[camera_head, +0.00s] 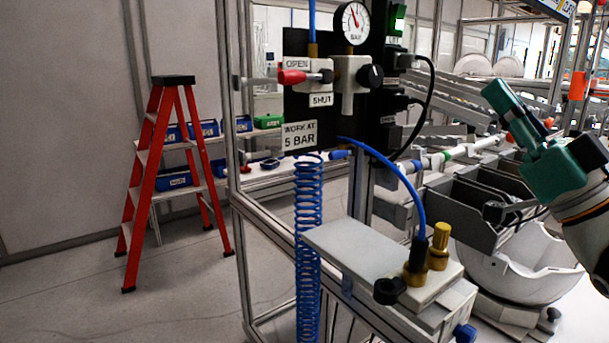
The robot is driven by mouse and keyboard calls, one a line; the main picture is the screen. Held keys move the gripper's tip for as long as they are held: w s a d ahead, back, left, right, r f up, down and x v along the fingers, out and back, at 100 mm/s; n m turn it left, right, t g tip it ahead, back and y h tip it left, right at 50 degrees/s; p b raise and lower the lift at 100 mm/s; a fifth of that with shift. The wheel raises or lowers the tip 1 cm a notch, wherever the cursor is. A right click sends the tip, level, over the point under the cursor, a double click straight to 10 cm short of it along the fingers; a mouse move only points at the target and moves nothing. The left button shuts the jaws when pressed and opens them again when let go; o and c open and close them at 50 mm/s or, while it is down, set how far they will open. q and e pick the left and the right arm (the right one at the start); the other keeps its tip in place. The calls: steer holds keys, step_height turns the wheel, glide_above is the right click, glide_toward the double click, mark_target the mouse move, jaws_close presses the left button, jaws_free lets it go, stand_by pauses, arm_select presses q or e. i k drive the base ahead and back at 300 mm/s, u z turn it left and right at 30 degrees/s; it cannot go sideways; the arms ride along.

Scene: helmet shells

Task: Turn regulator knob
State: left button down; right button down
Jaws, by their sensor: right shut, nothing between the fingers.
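The black regulator knob (370,77) sticks out to the right of the grey regulator body (348,88) on a dark panel. A round white pressure gauge (352,23) marked BAR stands above it, its needle pointing up and slightly left. A sign (300,136) below reads WORK AT 5 BAR. Left of the regulator is a valve with a red handle (292,77), lying level between OPEN and SHUT labels. My right gripper (495,93), teal, is shut and empty, to the right of the knob and clearly apart from it. My left gripper is not in view.
A blue coiled hose (308,230) hangs below the panel. A grey fixture (365,255) with brass fittings and a blue hose stands in front. Grey bins (465,200) and a white shell (520,270) are at right. A red stepladder (150,170) stands left on open floor.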

mark_target(369, 75)
steer(key=k, duration=1.15)
